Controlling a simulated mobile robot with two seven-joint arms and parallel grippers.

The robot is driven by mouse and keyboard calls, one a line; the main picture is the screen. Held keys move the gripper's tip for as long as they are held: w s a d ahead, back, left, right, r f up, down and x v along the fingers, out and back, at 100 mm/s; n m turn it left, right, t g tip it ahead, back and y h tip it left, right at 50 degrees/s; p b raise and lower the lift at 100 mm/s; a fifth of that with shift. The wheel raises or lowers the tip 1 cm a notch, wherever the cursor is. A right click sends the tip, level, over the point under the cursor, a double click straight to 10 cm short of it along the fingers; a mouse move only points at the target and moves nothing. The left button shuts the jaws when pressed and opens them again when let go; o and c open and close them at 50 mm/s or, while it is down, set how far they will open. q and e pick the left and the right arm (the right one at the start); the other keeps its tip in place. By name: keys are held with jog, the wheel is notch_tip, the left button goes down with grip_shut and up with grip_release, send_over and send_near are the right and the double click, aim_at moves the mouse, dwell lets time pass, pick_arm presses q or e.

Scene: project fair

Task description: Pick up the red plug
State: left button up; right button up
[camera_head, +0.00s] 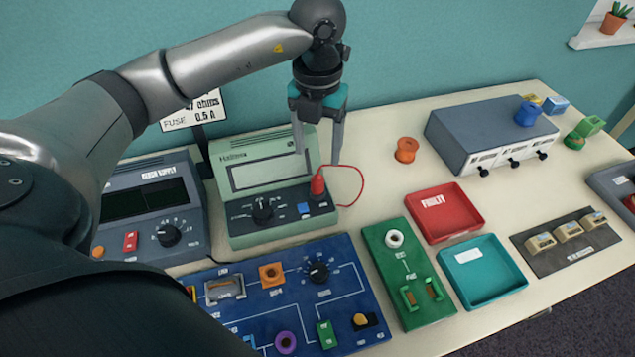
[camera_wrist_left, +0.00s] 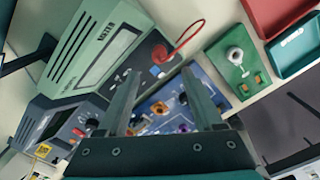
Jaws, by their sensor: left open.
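The red plug (camera_head: 318,184) stands upright at the right end of the front panel of the green meter (camera_head: 240,155). A thin red lead loops from it to the right and back to the panel's front. My left gripper (camera_head: 318,156) is open and empty, pointing down above the plug, with the plug's top just below and between the fingertips in the head view. In the left wrist view the plug (camera_wrist_left: 160,53) appears beyond the open fingers (camera_wrist_left: 158,74). Whether the fingers touch it cannot be told. My right gripper is not in view.
A power supply (camera_head: 150,205) stands left of the meter and a blue circuit board (camera_head: 300,300) lies in front. A green board (camera_head: 408,275), a red tray (camera_head: 443,212) and a teal tray (camera_head: 481,270) lie to the right. An orange spool (camera_head: 406,150) stands behind them.

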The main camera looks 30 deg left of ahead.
aim_at(317, 175)
pick_arm(q)
notch_tip(317, 175, down, 9)
jog(key=shift+w+a+f, duration=0.1)
jog(key=shift+f, duration=0.05)
dwell(0.4)
grip_shut()
dwell(0.4)
